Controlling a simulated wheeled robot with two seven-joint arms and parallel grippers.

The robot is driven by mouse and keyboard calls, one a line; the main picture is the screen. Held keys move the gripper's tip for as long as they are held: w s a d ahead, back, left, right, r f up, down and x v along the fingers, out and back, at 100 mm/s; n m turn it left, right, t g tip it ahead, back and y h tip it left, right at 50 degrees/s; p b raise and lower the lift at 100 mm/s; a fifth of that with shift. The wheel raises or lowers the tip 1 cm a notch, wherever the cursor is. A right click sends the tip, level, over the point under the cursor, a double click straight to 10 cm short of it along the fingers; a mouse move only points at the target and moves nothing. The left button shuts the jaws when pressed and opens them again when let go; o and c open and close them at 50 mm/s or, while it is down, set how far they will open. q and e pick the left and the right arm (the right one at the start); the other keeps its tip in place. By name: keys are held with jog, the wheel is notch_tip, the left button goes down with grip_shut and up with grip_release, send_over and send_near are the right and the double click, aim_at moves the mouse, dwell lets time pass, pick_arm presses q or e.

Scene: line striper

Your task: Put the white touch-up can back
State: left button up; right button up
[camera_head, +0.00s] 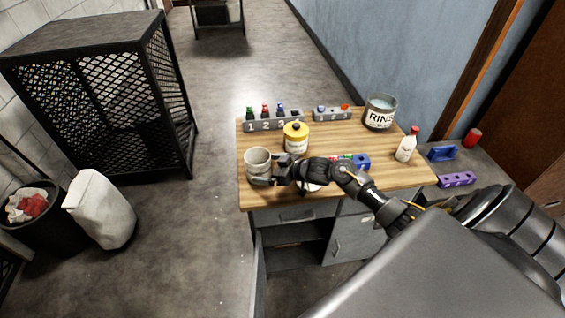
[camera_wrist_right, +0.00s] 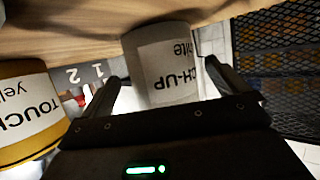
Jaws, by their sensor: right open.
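The white touch-up can (camera_head: 258,160) stands on the wooden worktop near its left edge. In the right wrist view the can (camera_wrist_right: 160,58) is upside down in the picture, its label partly readable, between and just beyond the fingertips. My right gripper (camera_head: 272,172) is open at the can's right side, its fingers reaching to either side of the can; I cannot tell whether they touch it. It also shows in the right wrist view (camera_wrist_right: 163,80). A yellow touch-up can (camera_head: 296,143) stands behind the gripper. My left gripper is out of view.
Grey numbered racks (camera_head: 272,126) with small coloured bottles line the back of the worktop (camera_head: 330,136). A rinse jar (camera_head: 379,117) and a red-capped white bottle (camera_head: 405,149) stand on the right. A purple rack (camera_head: 457,180) sits on the side surface. A black mesh cabinet (camera_head: 100,100) stands left.

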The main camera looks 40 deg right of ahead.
jog(key=b+v, duration=0.1)
jog(key=v, duration=0.9)
jog(key=shift+s+r, duration=0.2)
jog(key=shift+s, duration=0.1)
jog(key=shift+f, duration=0.1)
